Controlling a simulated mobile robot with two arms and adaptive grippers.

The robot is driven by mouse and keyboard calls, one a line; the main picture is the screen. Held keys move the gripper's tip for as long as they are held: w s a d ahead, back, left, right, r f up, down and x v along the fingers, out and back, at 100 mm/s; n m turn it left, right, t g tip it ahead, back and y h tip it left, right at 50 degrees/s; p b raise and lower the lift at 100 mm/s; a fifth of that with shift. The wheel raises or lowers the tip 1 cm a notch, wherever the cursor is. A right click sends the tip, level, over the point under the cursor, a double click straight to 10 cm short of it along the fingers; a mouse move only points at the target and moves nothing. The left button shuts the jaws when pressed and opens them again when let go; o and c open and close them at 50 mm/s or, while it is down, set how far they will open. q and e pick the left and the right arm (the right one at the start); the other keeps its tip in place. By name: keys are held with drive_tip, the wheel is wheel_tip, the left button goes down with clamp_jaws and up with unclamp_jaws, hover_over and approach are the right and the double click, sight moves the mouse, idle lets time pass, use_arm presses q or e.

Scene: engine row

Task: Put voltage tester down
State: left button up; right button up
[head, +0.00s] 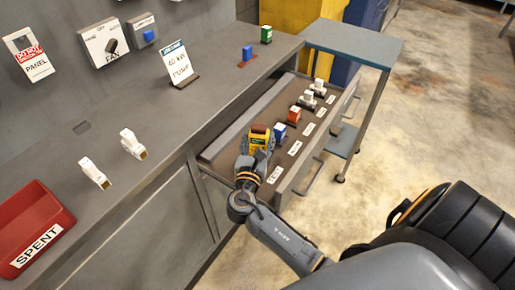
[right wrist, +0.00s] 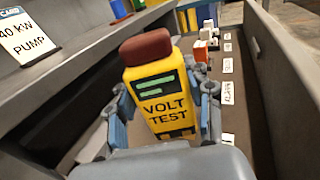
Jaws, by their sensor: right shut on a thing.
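The voltage tester (right wrist: 165,95) is yellow with a dark red top, a green-lined display and the words VOLT TEST. It also shows in the head view (head: 259,137), over the near end of the open drawer (head: 213,150). My right gripper (right wrist: 163,105) is shut on it, with a blue-padded finger on each side. The tester stands roughly upright; whether its bottom touches the drawer floor is hidden. My right gripper shows in the head view too (head: 253,160). My left gripper is not in view.
In the drawer lie a blue block (head: 280,131), an orange block (head: 295,115) and white pieces beside labels. The bench holds a red SPENT bin (head: 30,228), two white pieces (head: 132,144) and a 40 kW pump card (head: 177,64). A small cart (head: 352,42) stands beyond the drawer.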

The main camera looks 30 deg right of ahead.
sight(257, 147)
drive_tip(key=f, duration=0.3)
drive_tip(key=shift+w+a+f, duration=0.1)
drive_tip(key=shift+a+f, duration=0.1)
drive_tip(key=shift+f, duration=0.1)
drive_tip(key=o, duration=1.3)
drive_tip(key=shift+f, duration=0.1)
drive_tip(key=shift+a, duration=0.1)
drive_tip(key=b+v, duration=0.1)
drive_tip(key=v, duration=1.1)
drive_tip(key=shift+r, duration=0.2)
